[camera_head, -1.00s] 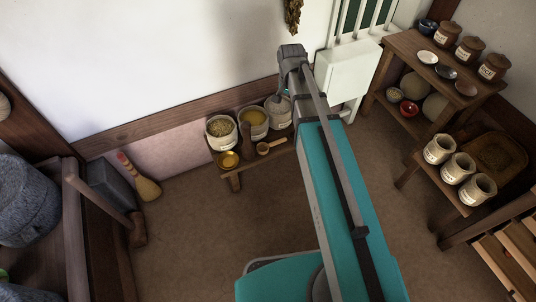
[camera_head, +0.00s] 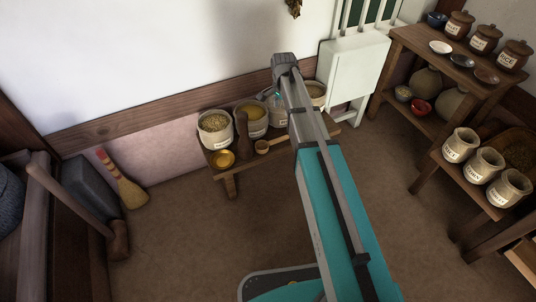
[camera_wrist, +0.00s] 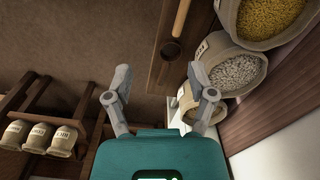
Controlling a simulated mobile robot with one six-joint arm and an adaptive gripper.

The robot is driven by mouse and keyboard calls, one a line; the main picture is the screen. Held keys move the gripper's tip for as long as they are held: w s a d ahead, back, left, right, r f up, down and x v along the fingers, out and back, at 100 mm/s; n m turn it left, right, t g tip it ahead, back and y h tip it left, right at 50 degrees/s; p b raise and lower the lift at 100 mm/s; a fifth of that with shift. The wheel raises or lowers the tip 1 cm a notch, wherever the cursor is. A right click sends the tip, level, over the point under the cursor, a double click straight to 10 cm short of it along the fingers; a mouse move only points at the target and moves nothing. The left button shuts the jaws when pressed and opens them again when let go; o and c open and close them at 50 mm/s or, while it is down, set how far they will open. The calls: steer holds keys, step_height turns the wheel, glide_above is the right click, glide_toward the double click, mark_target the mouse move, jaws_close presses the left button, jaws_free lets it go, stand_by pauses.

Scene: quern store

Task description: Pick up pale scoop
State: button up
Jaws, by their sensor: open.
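A small wooden scoop (camera_head: 262,147) lies on the low bench (camera_head: 231,180), in front of the sacks. In the wrist view it shows near the top middle, with a light brown handle (camera_wrist: 181,17) and a dark round bowl (camera_wrist: 171,51). My gripper (camera_wrist: 164,90) is open and empty, its two fingers spread. The scoop's bowl lies beyond the fingertips, slightly right of the middle between them. In the head view the fingers are largely hidden behind my arm.
Open grain sacks stand along the wall side of the bench, one with white grain (camera_wrist: 236,73) close to my right finger. A shelf (camera_head: 440,75) with jars stands right. The middle floor is clear.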

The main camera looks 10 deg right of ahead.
mark_target(277, 139)
steer(key=w+f+m+b, duration=0.2)
steer(key=w+f+b, duration=0.3)
steer(key=f+b, duration=0.4)
step_height(277, 139, down, 2)
steer(key=shift+w+a+f+m+b, duration=0.15)
steer(key=shift+w+m+b, duration=0.2)
steer(key=shift+m, duration=0.05)
steer(key=shift+f, duration=0.1)
step_height(277, 139, down, 8)
steer(key=b, duration=0.8)
steer(key=shift+f+b, duration=0.2)
steer(key=shift+b, duration=0.1)
steer(key=shift+w+f+b, duration=0.15)
steer(key=shift+f+b, duration=2.45)
jaws_close()
